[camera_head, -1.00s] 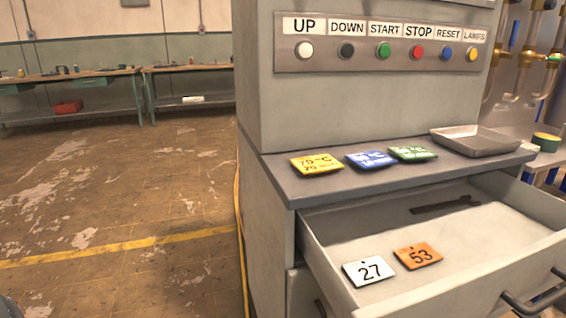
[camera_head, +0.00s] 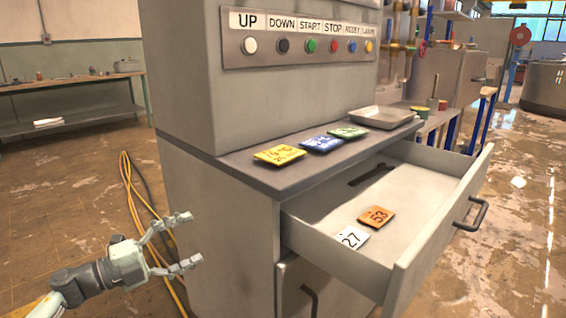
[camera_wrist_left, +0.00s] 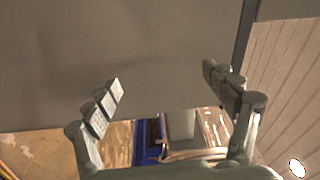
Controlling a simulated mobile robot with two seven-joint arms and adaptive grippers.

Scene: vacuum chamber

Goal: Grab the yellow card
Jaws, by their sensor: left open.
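The yellow card (camera_head: 280,154) lies flat on the grey ledge below the button panel, near the ledge's front left part. My left gripper (camera_head: 187,240) is open and empty, at the lower left of the head view, left of the cabinet and lower than the ledge. It is well apart from the card. In the left wrist view the two open fingers (camera_wrist_left: 165,92) show with nothing between them, and the card is not visible there. My right gripper is not in view.
A blue card (camera_head: 321,144) and a green card (camera_head: 348,132) lie beside the yellow one, with a metal tray (camera_head: 380,117) further right. The open drawer (camera_head: 410,222) juts out below, holding a white card (camera_head: 350,237) and an orange card (camera_head: 376,216). Cables (camera_head: 135,200) run along the floor.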

